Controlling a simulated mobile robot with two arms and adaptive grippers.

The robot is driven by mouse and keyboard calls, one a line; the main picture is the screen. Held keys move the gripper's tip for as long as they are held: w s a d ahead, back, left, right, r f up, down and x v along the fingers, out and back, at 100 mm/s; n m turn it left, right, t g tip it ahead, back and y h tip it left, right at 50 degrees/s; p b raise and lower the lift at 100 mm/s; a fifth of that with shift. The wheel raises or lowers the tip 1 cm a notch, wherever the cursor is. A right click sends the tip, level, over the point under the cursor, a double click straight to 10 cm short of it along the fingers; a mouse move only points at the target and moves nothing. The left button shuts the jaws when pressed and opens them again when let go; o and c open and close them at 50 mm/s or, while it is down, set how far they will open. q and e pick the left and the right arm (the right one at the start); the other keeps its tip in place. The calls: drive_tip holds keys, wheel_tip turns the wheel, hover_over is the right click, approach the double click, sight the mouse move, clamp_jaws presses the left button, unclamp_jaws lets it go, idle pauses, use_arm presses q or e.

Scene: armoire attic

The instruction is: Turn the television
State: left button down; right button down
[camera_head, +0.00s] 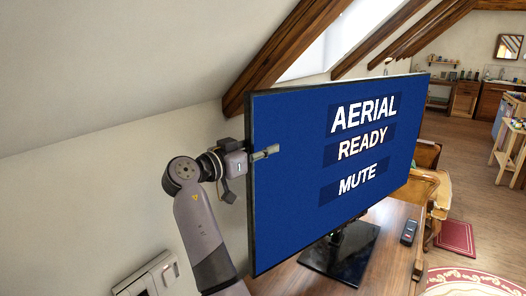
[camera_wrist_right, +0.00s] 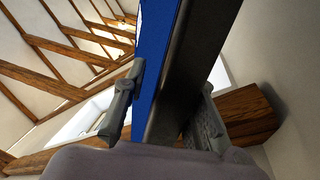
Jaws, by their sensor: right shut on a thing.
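The television (camera_head: 300,190) stands on a black stand (camera_head: 345,258) on a wooden table. Its lit blue screen reads "AERIAL", "READY" and "MUTE", and it faces obliquely to the right. My right gripper (camera_head: 250,155) is at the television's left edge, at mid-height. In the right wrist view, the edge of the television (camera_wrist_right: 165,75) passes between the two fingers of the gripper (camera_wrist_right: 160,110). One finger lies on the blue screen side and the other on the dark back side. The gripper is shut on that edge. My left gripper is not in view.
The wooden table (camera_head: 285,282) bears a dark remote (camera_head: 408,232) right of the stand. A wooden chair (camera_head: 430,190) stands behind the table. A white wall panel (camera_head: 148,276) is at lower left. Sloping wall and beams are close behind the television; floor is open at right.

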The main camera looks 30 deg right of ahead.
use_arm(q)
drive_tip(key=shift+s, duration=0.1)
use_arm(e)
drive_tip(key=shift+w+a+r, duration=0.1)
drive_tip(key=shift+w+r, duration=0.05)
drive_tip(key=c, duration=1.4)
unclamp_jaws()
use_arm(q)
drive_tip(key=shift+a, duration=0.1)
use_arm(e)
drive_tip(key=s+a, duration=0.1)
drive_tip(key=a, duration=0.6)
drive_tip(key=shift+s+a, duration=0.15)
drive_tip(key=shift+a+f, duration=0.1)
drive_tip(key=shift+f, duration=0.1)
